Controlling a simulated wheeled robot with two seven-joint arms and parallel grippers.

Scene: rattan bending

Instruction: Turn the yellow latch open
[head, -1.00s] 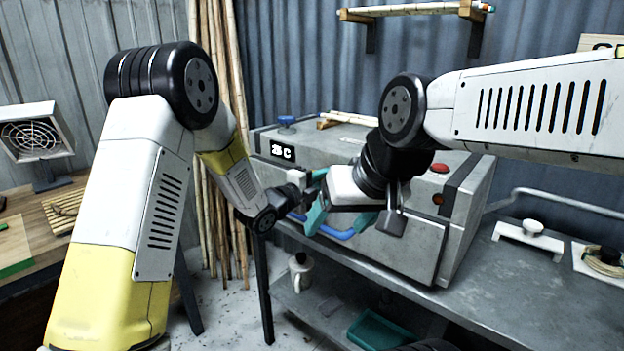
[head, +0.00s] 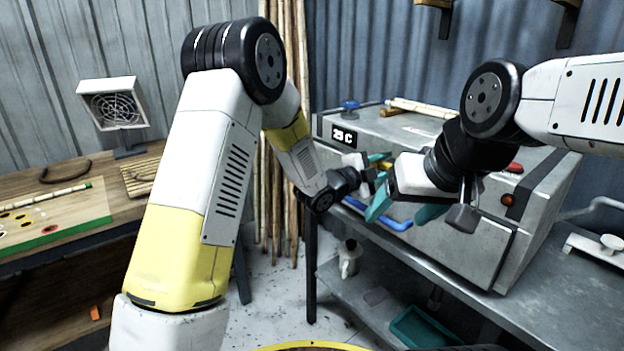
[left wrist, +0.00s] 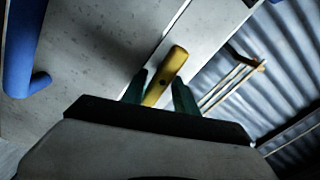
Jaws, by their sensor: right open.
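The yellow latch (head: 386,167) is on the front of the grey steam box (head: 455,240), mostly covered by my grippers in the head view. In the left wrist view the latch (left wrist: 166,74) is a short yellow bar standing between the two teal fingers of my left gripper (left wrist: 160,92), which lie close along its sides. In the head view my left gripper (head: 381,162) reaches the box front from the left. My right gripper (head: 403,208) is open and empty, its teal fingers spread just in front of the box, below and beside the left one.
A blue handle (head: 392,223) crosses the box front below the grippers and shows in the left wrist view (left wrist: 22,60). A wooden workbench (head: 125,211) stands left; bamboo poles stand behind.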

